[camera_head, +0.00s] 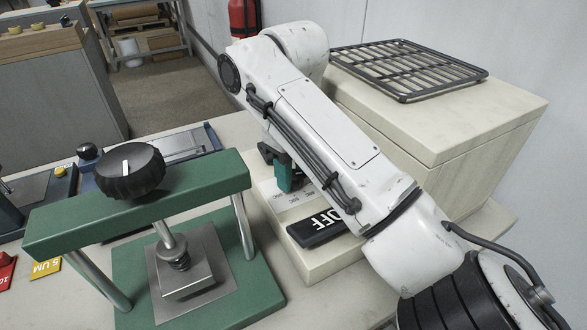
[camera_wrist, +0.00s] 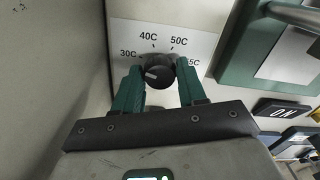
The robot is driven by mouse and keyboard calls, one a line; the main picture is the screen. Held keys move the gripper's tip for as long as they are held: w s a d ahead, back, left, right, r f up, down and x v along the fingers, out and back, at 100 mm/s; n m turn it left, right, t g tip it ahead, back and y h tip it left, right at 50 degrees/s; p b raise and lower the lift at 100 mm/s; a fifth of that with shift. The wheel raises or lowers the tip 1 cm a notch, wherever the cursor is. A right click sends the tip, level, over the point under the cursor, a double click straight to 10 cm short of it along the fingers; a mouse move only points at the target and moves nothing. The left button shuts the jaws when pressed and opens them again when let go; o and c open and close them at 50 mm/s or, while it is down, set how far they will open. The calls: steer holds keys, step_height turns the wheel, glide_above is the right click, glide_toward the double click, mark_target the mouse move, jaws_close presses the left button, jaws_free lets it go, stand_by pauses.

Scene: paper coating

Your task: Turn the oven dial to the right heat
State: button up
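The oven dial (camera_wrist: 158,72) is a small round black knob with a pale mark on its left part, which faces roughly the 30C side. A white scale plate (camera_wrist: 200,42) around it reads 30C, 40C, 50C and, partly covered by the right finger, what looks like 55C. My gripper (camera_wrist: 160,72) has its green fingertips on either side of the dial. I cannot tell whether both touch it. In the head view my gripper (camera_head: 285,172) shows partly behind my arm, over the oven's pale lower panel (camera_head: 300,262). The dial is hidden there.
The cream oven body (camera_head: 490,125) carries a black wire rack (camera_head: 410,68) on top. A black OFF plate (camera_head: 322,222) lies on the lower panel. A green press (camera_head: 50,225) with a black knob (camera_head: 130,173) stands close left. The wrist view shows an ON plate (camera_wrist: 282,109).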

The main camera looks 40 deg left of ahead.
steer(key=c, duration=0.6)
